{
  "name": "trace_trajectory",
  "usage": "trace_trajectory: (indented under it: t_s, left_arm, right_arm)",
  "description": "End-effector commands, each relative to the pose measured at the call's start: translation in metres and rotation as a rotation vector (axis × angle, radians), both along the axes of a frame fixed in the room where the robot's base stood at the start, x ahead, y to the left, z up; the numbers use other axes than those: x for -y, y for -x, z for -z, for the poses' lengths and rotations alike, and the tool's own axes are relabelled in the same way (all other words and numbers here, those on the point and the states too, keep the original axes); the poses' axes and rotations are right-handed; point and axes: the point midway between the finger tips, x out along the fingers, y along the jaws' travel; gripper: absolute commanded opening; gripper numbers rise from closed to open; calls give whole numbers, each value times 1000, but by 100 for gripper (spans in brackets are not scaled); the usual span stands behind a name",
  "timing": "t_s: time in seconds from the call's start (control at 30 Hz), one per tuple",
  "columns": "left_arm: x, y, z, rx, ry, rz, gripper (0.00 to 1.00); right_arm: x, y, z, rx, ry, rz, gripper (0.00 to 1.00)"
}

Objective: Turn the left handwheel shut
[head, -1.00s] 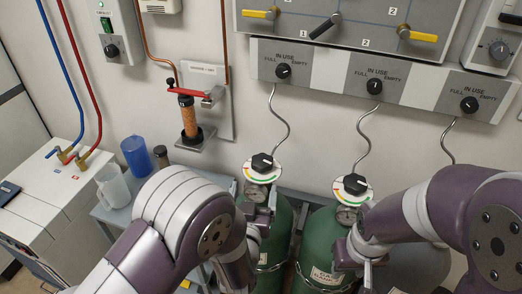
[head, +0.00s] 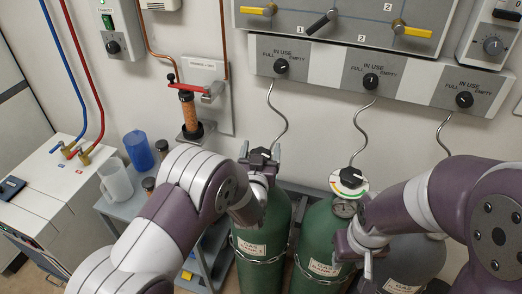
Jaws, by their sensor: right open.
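The left handwheel (head: 259,156) is a black knob on top of the left green gas cylinder (head: 262,235). My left gripper (head: 260,152) is up at this handwheel, with one upright finger on each side of it. The fingers stand apart; I cannot tell whether they touch the wheel. The gripper and wrist hide the dial disc and gauge below it. My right gripper (head: 354,258) is open and empty, low in front of the middle green cylinder (head: 318,235).
The middle cylinder's black handwheel (head: 351,177) sits above a coloured dial. A grey cylinder (head: 415,262) stands at the right, partly behind my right arm. A blue jug (head: 138,150) and a clear jug (head: 115,181) stand left. Thin hoses rise to the wall panel.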

Motion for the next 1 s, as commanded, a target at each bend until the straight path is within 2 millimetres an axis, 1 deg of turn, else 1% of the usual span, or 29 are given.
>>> trace_trajectory:
  t_s: [0.03, 0.07, 0.1, 0.13, 0.37, 0.57, 0.77, 1.0]
  left_arm:
    - [0, 0, 0, 0, 0, 0, 62]
    - [0, 0, 0, 0, 0, 0, 52]
    - [0, 0, 0, 0, 0, 0, 39]
    - [0, 0, 0, 0, 0, 0, 36]
    - [0, 0, 1, 0, 1, 11, 36]
    - [0, 0, 2, -1, 0, 84, 37]
    - [1, 1, 3, 0, 0, 231, 37]
    - [3, 2, 2, 0, 0, 456, 37]
  right_arm:
    - [0, 0, 0, 0, 0, 0, 43]
    - [0, 0, 0, 0, 0, 0, 43]
    - [0, 0, 0, 0, 0, 0, 43]
    - [0, 0, 0, 0, 0, 0, 43]
    - [0, 0, 2, 0, 0, 0, 43]
    - [0, 0, 9, 0, 0, 0, 43]
    - [0, 0, 22, 0, 0, 0, 43]
    - [0, 0, 33, 0, 0, 0, 43]
